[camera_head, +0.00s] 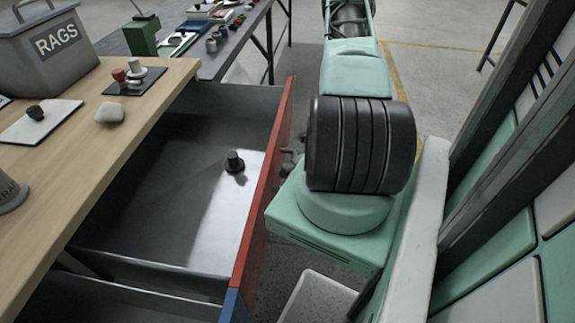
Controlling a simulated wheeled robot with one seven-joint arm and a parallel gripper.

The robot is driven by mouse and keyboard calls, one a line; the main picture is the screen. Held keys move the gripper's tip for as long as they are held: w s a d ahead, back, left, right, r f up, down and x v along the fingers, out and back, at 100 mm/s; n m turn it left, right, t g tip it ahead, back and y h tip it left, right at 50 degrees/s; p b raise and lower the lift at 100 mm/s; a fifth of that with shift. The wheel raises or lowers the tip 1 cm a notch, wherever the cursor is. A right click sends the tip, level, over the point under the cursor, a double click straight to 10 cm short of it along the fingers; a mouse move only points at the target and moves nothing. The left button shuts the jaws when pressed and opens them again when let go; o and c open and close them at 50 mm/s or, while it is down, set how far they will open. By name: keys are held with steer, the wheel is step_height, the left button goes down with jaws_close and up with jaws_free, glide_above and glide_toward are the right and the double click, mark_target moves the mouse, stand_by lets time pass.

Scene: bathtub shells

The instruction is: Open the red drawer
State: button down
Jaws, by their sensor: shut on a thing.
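The red drawer (262,205) stands pulled far out from under the wooden worktop, its red front facing right. Its grey inside is in plain view, with a small black knob-like piece (234,162) on the drawer floor. My gripper (288,160) is at the outer side of the red front, at the handle, and is shut on it. Only a small grey part of the gripper and handle shows. My green and black arm links hide the rest.
A blue-fronted drawer (230,306) is below. On the wooden worktop (130,125) are a grey RAGS bin (45,50), a white board (40,122), a pale stone-like piece (110,112) and a dark plate with small parts (135,80). A dark table (230,60) with several items stands behind.

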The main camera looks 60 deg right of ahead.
steer(key=c, duration=1.5)
jaws_free()
steer(key=b+v, duration=0.2)
steer(key=v, duration=1.5)
steer(key=shift+s+d+b, duration=0.1)
steer(key=shift+d+b, duration=0.2)
steer(key=shift+b, duration=0.05)
